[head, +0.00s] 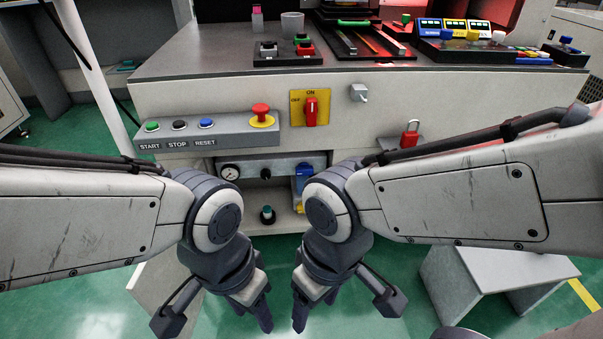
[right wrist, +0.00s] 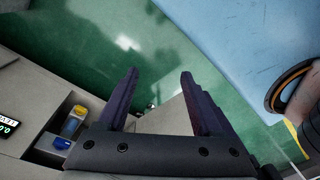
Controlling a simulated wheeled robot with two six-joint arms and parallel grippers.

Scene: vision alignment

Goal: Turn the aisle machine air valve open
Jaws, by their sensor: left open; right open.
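In the head view, a recess low in the machine front holds a round pressure gauge (head: 230,172), a small dark knob (head: 265,173) and a blue fitting (head: 303,178) with yellow below it. The blue part looks like the air valve, but its handle position cannot be told; my right arm partly covers this area. The right wrist view shows a blue part (right wrist: 62,143) and a yellow-and-blue part (right wrist: 75,122) at left. My left gripper (head: 255,305) and right gripper (head: 313,306) point down, below and in front of the recess. The right gripper's fingers (right wrist: 158,95) are apart and empty.
Above the recess are a START/STOP/RESET button box (head: 180,130), a red emergency knob (head: 261,113), a red rotary switch on a yellow plate (head: 310,108) and a red padlock (head: 409,135). A grey stand (head: 500,268) is at lower right. Green floor lies beneath the grippers.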

